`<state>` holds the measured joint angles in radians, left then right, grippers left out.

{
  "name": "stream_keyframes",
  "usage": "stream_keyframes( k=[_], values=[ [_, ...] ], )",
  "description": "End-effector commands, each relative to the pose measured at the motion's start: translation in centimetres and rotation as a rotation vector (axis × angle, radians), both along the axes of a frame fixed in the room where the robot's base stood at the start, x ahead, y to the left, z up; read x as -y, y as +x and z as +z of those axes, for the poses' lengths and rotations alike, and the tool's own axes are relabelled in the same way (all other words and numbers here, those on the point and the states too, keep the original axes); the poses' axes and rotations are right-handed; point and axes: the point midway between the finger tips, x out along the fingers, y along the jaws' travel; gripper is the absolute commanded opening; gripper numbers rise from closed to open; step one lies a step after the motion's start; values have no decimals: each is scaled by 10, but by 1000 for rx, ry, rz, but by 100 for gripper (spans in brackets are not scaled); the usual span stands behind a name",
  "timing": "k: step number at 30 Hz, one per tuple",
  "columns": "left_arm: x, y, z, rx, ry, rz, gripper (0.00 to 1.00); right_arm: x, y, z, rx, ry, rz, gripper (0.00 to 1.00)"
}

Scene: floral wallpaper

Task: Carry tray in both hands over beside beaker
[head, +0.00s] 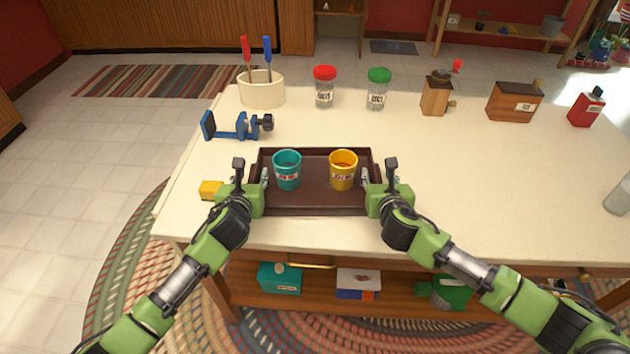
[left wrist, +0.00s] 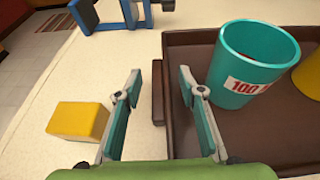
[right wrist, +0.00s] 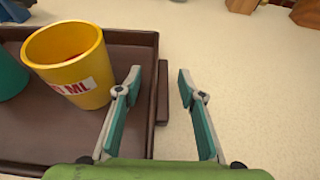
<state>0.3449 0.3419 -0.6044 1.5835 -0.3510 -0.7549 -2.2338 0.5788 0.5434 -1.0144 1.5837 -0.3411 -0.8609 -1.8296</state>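The dark brown tray (head: 315,207) lies on the cream table near its front edge. A teal cup (head: 287,172) and a yellow cup (head: 343,171) stand upright in it. My left gripper (left wrist: 161,82) is open, its fingers on either side of the tray's left handle (left wrist: 157,95), with gaps showing. My right gripper (right wrist: 160,82) is open in the same way, its fingers on either side of the right handle (right wrist: 162,95). A clear glass vessel (head: 619,198), possibly the beaker, stands at the right edge of the head view, partly cut off.
A yellow block (head: 211,190) lies left of the tray, a blue clamp-like tool (head: 236,127) behind it. Jars, a utensil crock (head: 262,90), wooden boxes and a red bottle (head: 586,107) line the back. The tabletop between tray and glass vessel is clear.

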Motion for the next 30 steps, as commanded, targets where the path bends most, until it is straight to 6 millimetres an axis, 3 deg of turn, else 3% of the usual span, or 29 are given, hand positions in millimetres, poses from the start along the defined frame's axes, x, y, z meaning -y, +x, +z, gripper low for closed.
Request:
stream_keyframes(
  k=[13,17,18,30],
  values=[
    [0,7,-2,1,-1,-1,36,0,6,-3,0,0,0,36],
    [0,7,-2,0,-1,-1,2,0,6,-3,0,0,0,2],
    [0,7,-2,0,-1,-1,0,0,6,-3,0,0,0,0],
    [1,7,1,4,-2,-1,0,0,7,1,2,0,0,0]
  ],
)
